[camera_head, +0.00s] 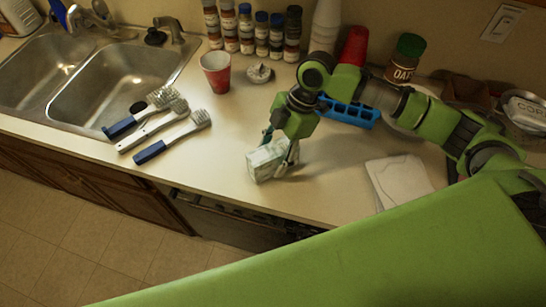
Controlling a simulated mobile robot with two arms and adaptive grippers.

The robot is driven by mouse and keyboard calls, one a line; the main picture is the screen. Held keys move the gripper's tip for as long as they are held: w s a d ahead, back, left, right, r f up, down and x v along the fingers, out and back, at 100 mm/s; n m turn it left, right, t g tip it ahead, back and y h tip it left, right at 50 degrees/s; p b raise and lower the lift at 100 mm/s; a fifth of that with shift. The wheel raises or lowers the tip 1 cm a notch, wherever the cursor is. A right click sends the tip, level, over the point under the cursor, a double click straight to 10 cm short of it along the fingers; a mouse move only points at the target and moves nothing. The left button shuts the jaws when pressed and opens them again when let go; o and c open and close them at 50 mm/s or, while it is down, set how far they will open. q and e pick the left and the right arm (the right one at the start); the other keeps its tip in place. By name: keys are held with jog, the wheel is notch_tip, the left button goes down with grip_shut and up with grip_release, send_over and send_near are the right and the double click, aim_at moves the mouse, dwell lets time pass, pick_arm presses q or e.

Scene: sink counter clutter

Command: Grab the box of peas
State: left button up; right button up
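A small white and pale green box (264,163), which I take to be the box of peas, is near the front edge of the counter. Its print is too small to read. My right gripper (281,147) reaches down over it, with one finger at its back left and the other along its right side. The fingers are very close to the box, but I cannot tell whether they press on it. The box looks low at the counter; whether it touches the surface is unclear. My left gripper is out of view.
Several brushes (172,137) lie left of the box, beside the double sink (115,85). A red cup (216,74) and several spice bottles (247,28) stand behind. A blue rack (348,112) is behind my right arm. White papers (398,180) lie at right. Counter between brushes and box is clear.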

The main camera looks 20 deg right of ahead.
grip_shut()
